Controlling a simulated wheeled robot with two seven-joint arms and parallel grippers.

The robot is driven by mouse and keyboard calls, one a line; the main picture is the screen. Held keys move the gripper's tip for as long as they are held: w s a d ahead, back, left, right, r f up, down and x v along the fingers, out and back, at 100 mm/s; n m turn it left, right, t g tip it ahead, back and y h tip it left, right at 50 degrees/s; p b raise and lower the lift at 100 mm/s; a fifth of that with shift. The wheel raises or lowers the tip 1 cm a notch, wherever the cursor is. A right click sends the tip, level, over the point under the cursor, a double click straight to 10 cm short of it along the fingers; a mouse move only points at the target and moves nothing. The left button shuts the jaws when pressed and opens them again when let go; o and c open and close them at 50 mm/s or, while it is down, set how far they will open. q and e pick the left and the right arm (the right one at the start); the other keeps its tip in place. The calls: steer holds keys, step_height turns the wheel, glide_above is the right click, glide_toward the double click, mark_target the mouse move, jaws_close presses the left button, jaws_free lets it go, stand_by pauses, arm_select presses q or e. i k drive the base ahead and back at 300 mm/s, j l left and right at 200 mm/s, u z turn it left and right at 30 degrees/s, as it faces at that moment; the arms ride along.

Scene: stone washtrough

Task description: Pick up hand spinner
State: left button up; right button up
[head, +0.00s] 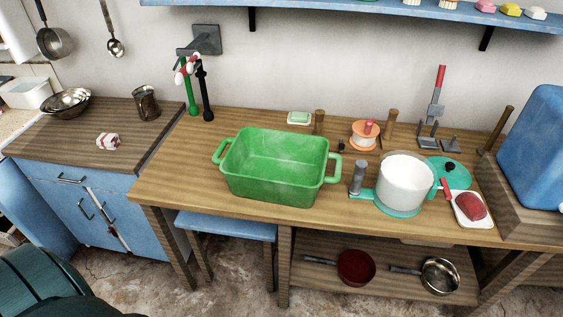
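I cannot clearly tell which object is the hand spinner. A white round tub (403,173) in a teal base, with a grey upright handle (357,177) at its left, stands on the wooden counter right of centre. A teal round lid (455,172) with a dark knob lies behind it to the right. An orange spool-like object (365,141) with a pink-red top stands behind the tub, and a very small dark item (341,145) is to its left. Neither of my grippers is in view.
A green basin (277,180) fills the middle of the counter (180,160). A red-brown item on a white tray (471,207) lies right of the tub. A blue box (535,145) stands at far right. A shelf (330,14) runs above; a stool (227,224) stands below.

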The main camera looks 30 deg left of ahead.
mark_target(405, 178)
steer(key=i+l+u, duration=0.1)
steer(key=i, duration=1.15)
steer(key=u, duration=1.55)
steer(key=z, duration=1.65)
steer(key=l+u, duration=0.15)
